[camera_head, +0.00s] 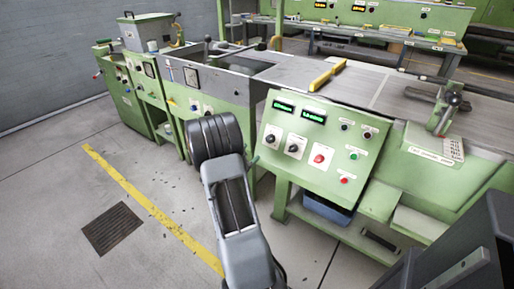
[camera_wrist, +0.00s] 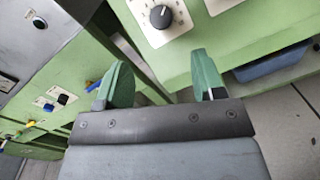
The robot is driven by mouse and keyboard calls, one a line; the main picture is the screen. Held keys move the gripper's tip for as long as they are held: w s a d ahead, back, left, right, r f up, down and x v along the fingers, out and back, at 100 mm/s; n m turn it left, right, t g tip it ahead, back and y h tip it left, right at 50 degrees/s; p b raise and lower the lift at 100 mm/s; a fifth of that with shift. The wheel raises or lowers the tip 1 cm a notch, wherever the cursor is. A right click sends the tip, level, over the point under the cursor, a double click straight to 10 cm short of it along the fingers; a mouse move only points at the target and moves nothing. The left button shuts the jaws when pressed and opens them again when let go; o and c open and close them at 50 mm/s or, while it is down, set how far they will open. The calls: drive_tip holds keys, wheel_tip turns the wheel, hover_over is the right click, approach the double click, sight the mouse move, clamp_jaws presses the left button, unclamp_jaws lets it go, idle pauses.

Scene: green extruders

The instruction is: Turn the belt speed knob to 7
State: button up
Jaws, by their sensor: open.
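The green control panel (camera_head: 310,150) carries two black knobs on white dial plates, a left knob (camera_head: 270,138) and a right knob (camera_head: 294,148). Their labels are too small to read, so I cannot tell which is the belt speed knob. In the wrist view one black knob (camera_wrist: 160,17) with a white pointer line sits on its white scale plate at the top edge; its numbers are not legible. My gripper (camera_wrist: 162,68) is open and empty, with green fingers apart, below that knob and not touching it. In the head view my wrist mostly hides the fingers, left of the panel.
Two lit green displays (camera_head: 313,116) sit above the knobs. A red button (camera_head: 320,158) and a green button (camera_head: 353,155) are right of them. A blue bin (camera_head: 327,210) stands under the panel. Open floor with a yellow line (camera_head: 140,192) lies left.

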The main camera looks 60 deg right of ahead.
drive_tip(key=shift+w+a, duration=0.1)
drive_tip(key=shift+a, duration=1.1)
